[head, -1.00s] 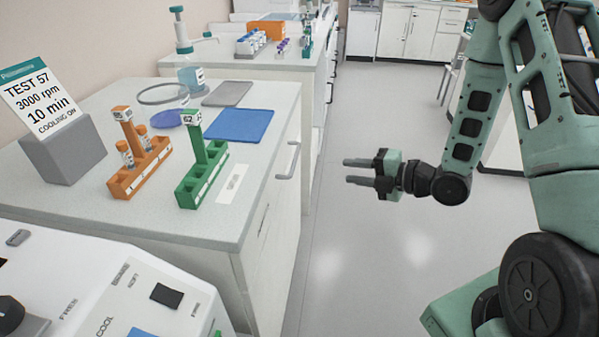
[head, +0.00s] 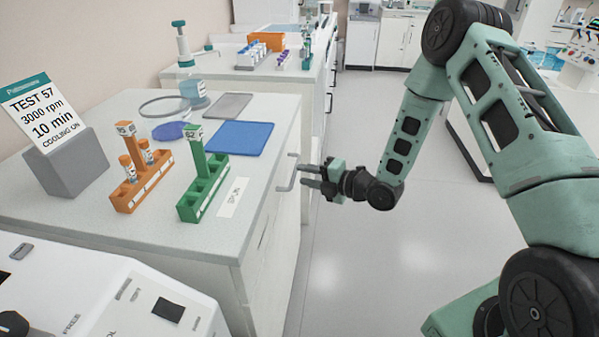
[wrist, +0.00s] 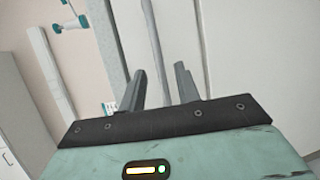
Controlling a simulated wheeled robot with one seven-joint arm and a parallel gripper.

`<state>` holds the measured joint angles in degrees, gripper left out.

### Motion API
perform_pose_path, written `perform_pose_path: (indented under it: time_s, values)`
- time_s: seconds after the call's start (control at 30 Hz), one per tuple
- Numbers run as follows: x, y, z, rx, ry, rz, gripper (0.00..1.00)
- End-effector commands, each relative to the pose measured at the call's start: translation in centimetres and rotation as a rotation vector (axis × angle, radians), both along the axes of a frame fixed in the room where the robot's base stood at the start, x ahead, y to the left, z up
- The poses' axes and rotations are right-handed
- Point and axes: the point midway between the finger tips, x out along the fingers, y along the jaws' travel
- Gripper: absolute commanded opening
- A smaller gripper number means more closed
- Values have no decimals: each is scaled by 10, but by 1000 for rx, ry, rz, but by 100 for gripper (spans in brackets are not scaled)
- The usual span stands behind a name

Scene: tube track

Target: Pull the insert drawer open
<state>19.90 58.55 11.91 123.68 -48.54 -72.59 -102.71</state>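A grey bar handle (head: 286,174) is on the upper front of the white counter cabinet (head: 268,235); I take this front to be the insert drawer, but no label on it is readable. The front looks closed. My gripper (head: 306,177) is just to the right of the handle, its two dark fingers pointing left at it. Whether a fingertip touches the handle cannot be told.
On the countertop stand an orange rack (head: 140,185) with tubes, a green rack (head: 203,188), a blue mat (head: 240,138) and a grey sign block (head: 70,165). A white machine (head: 110,295) is at the front left. The floor (head: 370,260) right of the cabinet is clear.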

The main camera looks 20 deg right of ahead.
Motion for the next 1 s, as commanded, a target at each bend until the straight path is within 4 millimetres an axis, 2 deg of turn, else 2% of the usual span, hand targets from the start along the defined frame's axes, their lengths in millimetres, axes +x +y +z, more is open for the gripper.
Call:
perform_pose_path:
  time_s: [0.2,0.57,0.7,1.0]
  values:
    - [18,14,-4,1,-1,1,32]
    - [22,17,-5,0,0,0,32]
    - [22,17,-5,0,0,0,0]
    - [21,11,-6,-1,0,-1,0]
